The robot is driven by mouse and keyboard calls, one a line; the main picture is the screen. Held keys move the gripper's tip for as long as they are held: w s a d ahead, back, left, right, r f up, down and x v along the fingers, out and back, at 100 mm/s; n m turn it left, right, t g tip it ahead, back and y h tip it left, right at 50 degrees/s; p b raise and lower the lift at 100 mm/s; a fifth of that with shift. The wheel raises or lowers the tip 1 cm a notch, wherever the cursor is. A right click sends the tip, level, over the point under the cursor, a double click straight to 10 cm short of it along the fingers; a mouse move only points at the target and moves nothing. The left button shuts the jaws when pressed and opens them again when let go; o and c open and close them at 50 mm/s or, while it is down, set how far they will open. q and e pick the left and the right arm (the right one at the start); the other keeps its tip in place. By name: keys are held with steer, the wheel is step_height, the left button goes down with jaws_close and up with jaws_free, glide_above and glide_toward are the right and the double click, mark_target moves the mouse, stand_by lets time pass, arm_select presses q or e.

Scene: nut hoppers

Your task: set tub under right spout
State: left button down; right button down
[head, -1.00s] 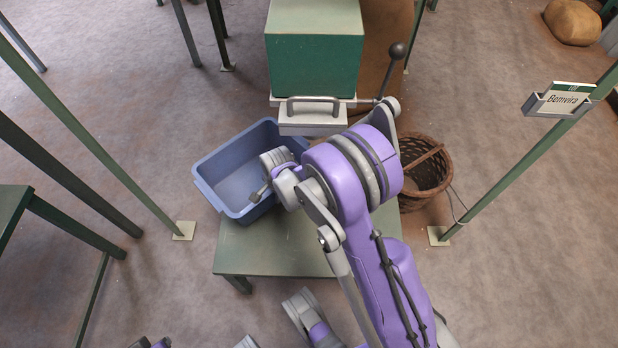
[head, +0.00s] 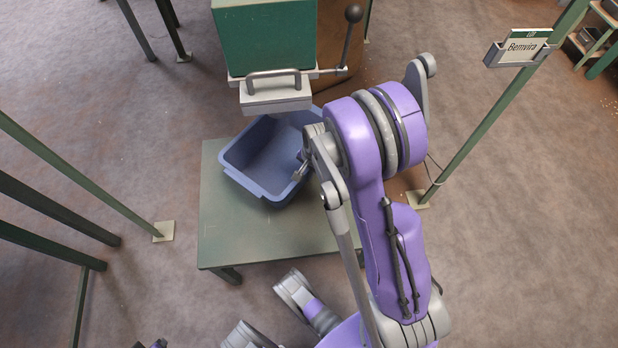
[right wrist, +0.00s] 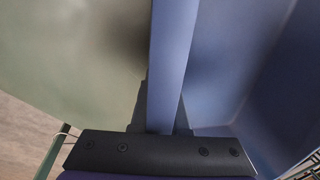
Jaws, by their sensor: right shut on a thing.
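The blue tub (head: 246,182) sits at or just above the back of the green table (head: 225,235). It appears upright, and its far side is partly hidden below a green hopper's grey spout gate (head: 275,98). My right gripper (head: 302,170) is shut on the tub's right wall. In the right wrist view that wall (right wrist: 175,50) runs between the fingers (right wrist: 163,112), with the tub's inside to the right. Dark tips at the bottom edge of the head view look like my left gripper (head: 150,344); its jaws are cut off.
The green hopper (head: 265,40) has a lever with a black knob (head: 353,14) on its right. A green post (head: 500,115) with a sign (head: 522,46) stands right, and another post (head: 80,175) stands left. The table's front left is bare.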

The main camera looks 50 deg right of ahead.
steer(key=shift+s+d+f+b, duration=0.15)
steer(key=shift+f+b, duration=0.2)
steer(key=shift+f, duration=0.55)
steer(key=shift+s+d+f+b, duration=0.1)
steer(key=shift+f+b, duration=0.25)
steer(key=shift+f, duration=0.55)
steer(key=c, duration=0.9)
jaws_free()
steer(key=shift+f, duration=0.1)
steer(key=shift+r, duration=0.2)
steer(key=r+p, duration=0.1)
steer(key=r, duration=0.3)
steer(key=s+r+p, duration=0.1)
steer(key=r, duration=0.2)
steer(key=s+r+p, duration=0.1)
steer(key=r+p, duration=0.1)
steer(key=r, duration=0.2)
steer(key=shift+r, duration=0.35)
